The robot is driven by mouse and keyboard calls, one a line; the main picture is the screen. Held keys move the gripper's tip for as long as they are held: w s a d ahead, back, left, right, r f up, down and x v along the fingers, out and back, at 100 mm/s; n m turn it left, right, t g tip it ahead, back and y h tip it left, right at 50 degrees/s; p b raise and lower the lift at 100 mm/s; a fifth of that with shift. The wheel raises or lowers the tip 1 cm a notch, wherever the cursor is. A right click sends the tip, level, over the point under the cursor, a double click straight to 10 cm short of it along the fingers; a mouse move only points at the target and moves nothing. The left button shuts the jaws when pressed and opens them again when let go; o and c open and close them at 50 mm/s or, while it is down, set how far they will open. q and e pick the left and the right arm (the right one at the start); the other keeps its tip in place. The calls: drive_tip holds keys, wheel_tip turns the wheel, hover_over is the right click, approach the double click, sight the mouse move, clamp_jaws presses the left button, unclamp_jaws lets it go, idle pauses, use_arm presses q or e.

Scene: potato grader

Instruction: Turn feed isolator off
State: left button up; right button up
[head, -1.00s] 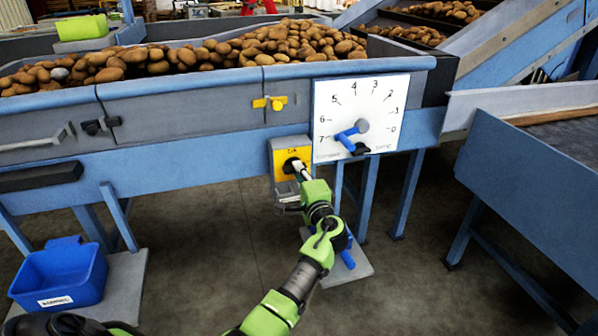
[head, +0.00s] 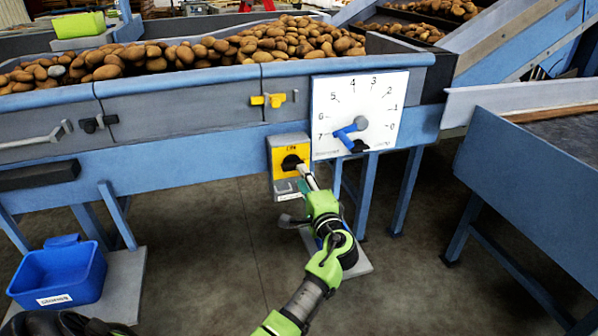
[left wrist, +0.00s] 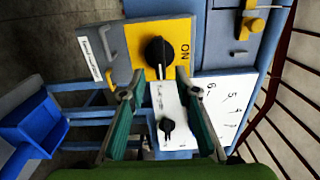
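The feed isolator is a yellow plate (head: 274,153) on a grey box, with a black rotary knob (head: 291,162) and the word ON above it. In the left wrist view the knob (left wrist: 158,52) has its pale mark pointing down, at a right angle to the side where ON is printed. My left gripper (head: 307,180) is just below and right of the knob, apart from it. In the left wrist view the left gripper (left wrist: 163,98) has its fingers spread, with nothing between them; a pale panel shows behind.
A white dial plate (head: 335,95) with a blue-handled pointer (head: 346,137) sits right of the isolator. A yellow latch (head: 268,100) is above. Potatoes (head: 200,52) fill the conveyor. A blue bin (head: 60,272) stands lower left.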

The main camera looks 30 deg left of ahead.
use_arm(q)
drive_tip(key=v, duration=0.6)
drive_tip(key=shift+s+d, duration=0.25)
drive_tip(key=shift+d, duration=0.05)
